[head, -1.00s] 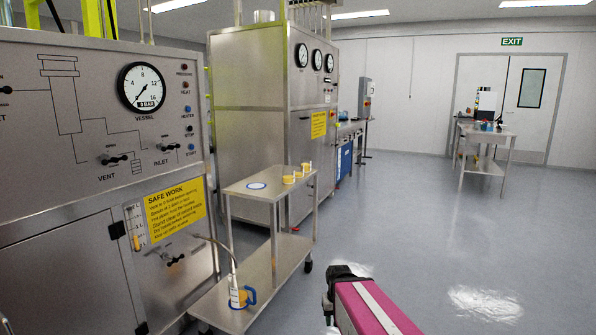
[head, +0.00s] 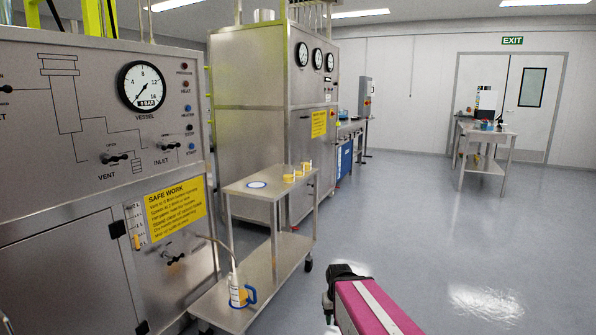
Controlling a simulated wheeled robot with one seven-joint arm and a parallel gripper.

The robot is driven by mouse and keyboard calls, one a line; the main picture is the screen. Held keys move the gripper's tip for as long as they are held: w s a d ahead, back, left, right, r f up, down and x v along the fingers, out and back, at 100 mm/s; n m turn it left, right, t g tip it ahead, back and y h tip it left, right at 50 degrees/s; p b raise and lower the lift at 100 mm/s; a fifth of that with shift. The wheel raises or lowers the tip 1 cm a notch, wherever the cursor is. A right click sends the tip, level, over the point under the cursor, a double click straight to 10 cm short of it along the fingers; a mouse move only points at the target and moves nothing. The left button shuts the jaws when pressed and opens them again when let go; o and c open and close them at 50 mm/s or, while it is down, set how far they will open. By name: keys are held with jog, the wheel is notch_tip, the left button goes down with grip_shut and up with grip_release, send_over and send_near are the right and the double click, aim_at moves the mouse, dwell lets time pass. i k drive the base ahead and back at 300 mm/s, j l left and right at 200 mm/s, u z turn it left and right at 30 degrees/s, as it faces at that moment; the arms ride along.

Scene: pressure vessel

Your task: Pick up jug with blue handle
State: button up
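The jug with the blue handle (head: 238,292) stands upright on the lower shelf of the steel trolley (head: 262,272) at lower middle. It is pale with a yellow part, and its blue handle is on its right side. A thin curved spout or tube (head: 222,245) from the steel panel comes down to the jug's top. My arm, pink with a white stripe, enters at the bottom right of centre. Its dark end (head: 334,285) is to the right of the trolley, well apart from the jug. The fingers cannot be made out.
The trolley's top shelf (head: 240,193) holds a blue-ringed white disc (head: 257,185) and small yellow containers (head: 290,177). A steel cabinet with a pressure gauge (head: 142,86) fills the left. The floor (head: 440,240) to the right is clear, up to a far table (head: 488,133).

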aim_at(244, 293)
jog(key=j+z, duration=0.2)
jog(key=j, duration=0.3)
jog(key=j+z, duration=0.2)
jog(key=j, duration=0.3)
jog(key=k+j+z, duration=0.15)
jog(key=j, duration=0.3)
jog(key=j+z, duration=0.2)
jog(key=j, duration=0.3)
jog(key=k+j+z, duration=0.2)
jog(key=j, duration=0.25)
jog(key=i+j, duration=0.05)
